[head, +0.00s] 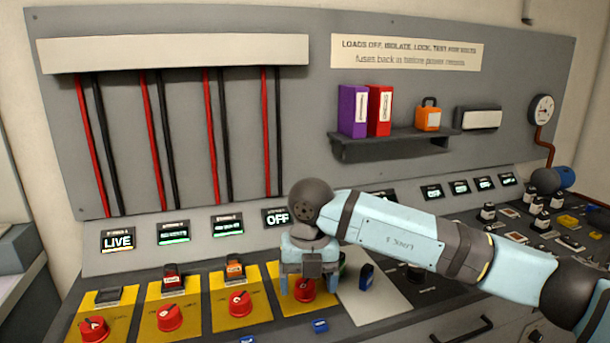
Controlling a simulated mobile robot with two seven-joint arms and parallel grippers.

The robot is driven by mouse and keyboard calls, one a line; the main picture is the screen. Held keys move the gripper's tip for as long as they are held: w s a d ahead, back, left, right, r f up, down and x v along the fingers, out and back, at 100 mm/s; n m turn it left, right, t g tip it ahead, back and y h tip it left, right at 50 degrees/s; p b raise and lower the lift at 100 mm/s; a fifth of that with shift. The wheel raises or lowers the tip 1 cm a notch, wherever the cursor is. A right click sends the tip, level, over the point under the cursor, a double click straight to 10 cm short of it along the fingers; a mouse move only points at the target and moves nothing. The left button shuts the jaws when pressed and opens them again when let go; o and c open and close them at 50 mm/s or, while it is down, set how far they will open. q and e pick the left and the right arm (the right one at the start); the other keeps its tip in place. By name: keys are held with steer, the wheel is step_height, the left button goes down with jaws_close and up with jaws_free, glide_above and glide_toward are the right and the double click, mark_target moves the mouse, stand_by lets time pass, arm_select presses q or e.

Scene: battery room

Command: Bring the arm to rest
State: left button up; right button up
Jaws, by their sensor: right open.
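My right arm (395,235) reaches in from the right across the console. Its gripper (309,286) points down, open, at the fourth yellow panel (272,303), under the display reading OFF (277,218). A red rotary knob (303,292) shows between and just behind its fingers. I cannot tell whether the fingers touch the knob. The upper part of that panel is hidden by the gripper. My left gripper is not in view.
Three more red knobs (168,317) sit on yellow panels to the left. Small blue pieces (320,325) lie near the front edge. A grey plate (375,305) is right of the gripper. A shelf (390,145) holds binders and an orange padlock (428,118).

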steer(key=s+a+f+n+g+y, duration=0.2)
steer(key=s+a+f+g+y, duration=0.3)
steer(key=s+a+y, duration=0.35)
steer(key=s+a+r+m+y, duration=0.35)
steer(key=s+y, duration=0.35)
steer(key=y, duration=0.3)
steer(key=w+d+f+m+t+h, duration=0.25)
steer(key=d+f+m+t, duration=0.25)
steer(key=d+m+t, duration=0.5)
steer(key=w+d+f+m+t+h, duration=0.1)
steer(key=d+f+m+t+h, duration=0.45)
steer(key=m+t, duration=0.9)
steer(key=s+d+f+m+g+h, duration=0.4)
steer(key=s+d+f, duration=0.35)
steer(key=f, duration=0.25)
steer(key=s+d+f+m+g+h, duration=0.4)
steer(key=s+d+f+g, duration=0.1)
steer(key=s+d+f, duration=0.3)
arm_select(q)
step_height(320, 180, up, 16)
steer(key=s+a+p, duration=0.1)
steer(key=p, duration=2)
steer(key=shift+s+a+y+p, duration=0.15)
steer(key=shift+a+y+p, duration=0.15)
arm_select(e)
step_height(320, 180, up, 15)
